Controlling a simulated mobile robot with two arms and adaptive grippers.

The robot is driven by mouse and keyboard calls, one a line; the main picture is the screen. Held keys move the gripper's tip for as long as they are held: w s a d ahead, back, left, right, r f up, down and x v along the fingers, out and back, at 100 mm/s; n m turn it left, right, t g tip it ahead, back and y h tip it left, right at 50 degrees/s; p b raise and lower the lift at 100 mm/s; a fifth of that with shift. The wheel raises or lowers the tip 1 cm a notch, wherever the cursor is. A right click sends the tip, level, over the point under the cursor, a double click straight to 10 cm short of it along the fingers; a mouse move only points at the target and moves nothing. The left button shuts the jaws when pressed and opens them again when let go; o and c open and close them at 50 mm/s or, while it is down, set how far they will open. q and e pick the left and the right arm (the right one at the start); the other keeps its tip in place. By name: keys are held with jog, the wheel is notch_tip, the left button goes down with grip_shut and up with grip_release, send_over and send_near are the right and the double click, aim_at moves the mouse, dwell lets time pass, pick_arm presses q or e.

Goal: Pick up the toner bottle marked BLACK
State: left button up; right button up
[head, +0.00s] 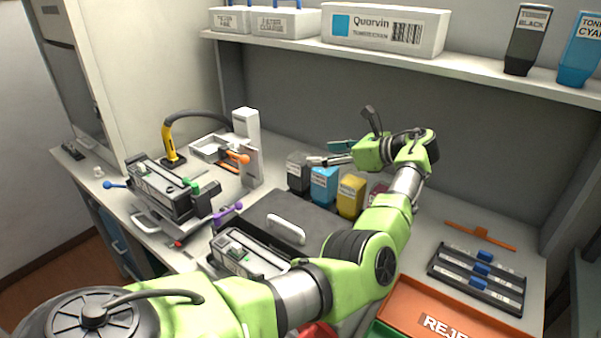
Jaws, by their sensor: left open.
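A dark toner bottle (297,173) stands upright on the bench at the left end of a row, and its label is too small to read. Another dark bottle, with a label reading BLACK (525,38), stands on the shelf at the upper right. My left gripper (341,138) is open and empty, above and just right of the dark bench bottle, pointing left. One finger sticks up and the other reaches over the row. My right gripper is out of view.
Cyan (324,185) and yellow (350,195) bottles stand beside the dark one; a magenta one (377,191) is partly hidden by my arm. A cyan bottle (580,50) shares the shelf (480,66). An orange reject tray (410,308) lies front right.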

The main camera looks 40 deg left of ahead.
aim_at(302, 156)
pick_arm(q)
jog(key=shift+a+f, duration=0.25)
jog(key=shift+a, duration=0.25)
jog(key=shift+s+a+f, duration=0.1)
jog(key=shift+a+f, duration=0.05)
jog(key=shift+a, duration=0.3)
jog(key=x, duration=0.1)
jog(key=p+x, duration=0.1)
jog(key=x, duration=0.1)
jog(key=shift+s+a+f, duration=0.15)
jog(key=shift+s+a, duration=0.05)
jog(key=shift+s, duration=0.2)
jog(key=shift+a+f, duration=0.25)
jog(key=shift+a, duration=0.25)
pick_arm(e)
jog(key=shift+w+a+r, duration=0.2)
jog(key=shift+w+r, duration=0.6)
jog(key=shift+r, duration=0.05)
pick_arm(q)
jog(key=c, duration=1.7)
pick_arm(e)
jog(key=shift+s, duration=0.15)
